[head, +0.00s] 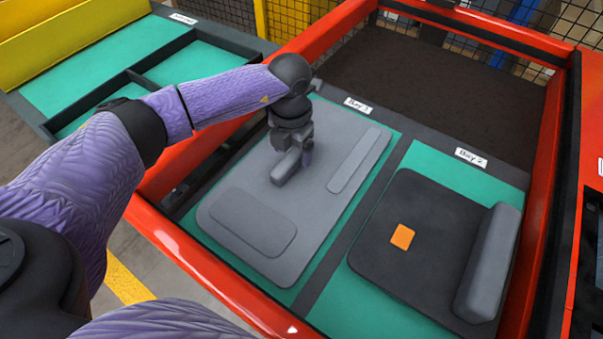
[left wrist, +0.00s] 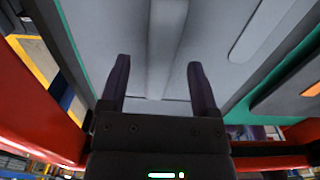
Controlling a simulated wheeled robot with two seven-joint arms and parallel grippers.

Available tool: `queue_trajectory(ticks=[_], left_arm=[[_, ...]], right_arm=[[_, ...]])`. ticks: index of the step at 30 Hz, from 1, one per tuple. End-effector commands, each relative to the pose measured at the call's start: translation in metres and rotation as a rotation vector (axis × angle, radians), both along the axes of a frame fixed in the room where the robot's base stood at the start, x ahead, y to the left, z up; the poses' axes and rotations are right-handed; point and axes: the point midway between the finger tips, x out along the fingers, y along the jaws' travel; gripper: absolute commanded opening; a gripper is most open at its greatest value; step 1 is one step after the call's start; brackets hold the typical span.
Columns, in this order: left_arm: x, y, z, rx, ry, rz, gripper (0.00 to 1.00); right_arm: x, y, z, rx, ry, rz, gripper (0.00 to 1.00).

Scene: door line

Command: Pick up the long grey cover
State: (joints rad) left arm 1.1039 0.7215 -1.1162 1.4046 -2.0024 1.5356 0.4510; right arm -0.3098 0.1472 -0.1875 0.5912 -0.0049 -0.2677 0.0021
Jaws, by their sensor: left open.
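A large light grey cover panel (head: 318,215) lies flat on the green base of Bay 1, with two shallow raised pads and a grey bar (head: 287,166) standing up from its middle. My left gripper (head: 307,155) points down over this bar and partly hides it. In the left wrist view the two dark fingers (left wrist: 158,80) are apart, and the bar (left wrist: 166,40) runs lengthwise between them with a gap on each side. Whether the fingertips reach below its top I cannot tell. My right gripper is not in view.
A dark panel (head: 415,240) with an orange square (head: 402,236) and a long rounded grey bar (head: 488,262) lies in Bay 2. A red frame (head: 190,262) surrounds both bays. A green-floored tray (head: 85,78) with dark dividers stands at the upper left.

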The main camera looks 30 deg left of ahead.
Motion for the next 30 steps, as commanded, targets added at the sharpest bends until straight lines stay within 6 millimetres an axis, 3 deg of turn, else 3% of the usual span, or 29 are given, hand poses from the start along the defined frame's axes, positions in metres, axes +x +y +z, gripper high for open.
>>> queue_trajectory(ticks=[8,26,30], left_arm=[[0.0002,0.0000,0.0004,0.000,-0.001,0.000,0.79],[0.0001,0.0000,-0.0046,0.000,0.000,0.000,0.79],[0.0001,0.0000,-0.0046,0.000,0.000,0.000,0.52]], right_arm=[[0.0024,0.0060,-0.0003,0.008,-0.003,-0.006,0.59],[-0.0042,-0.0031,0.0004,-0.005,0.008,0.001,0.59],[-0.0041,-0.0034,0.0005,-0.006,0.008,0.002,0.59]])
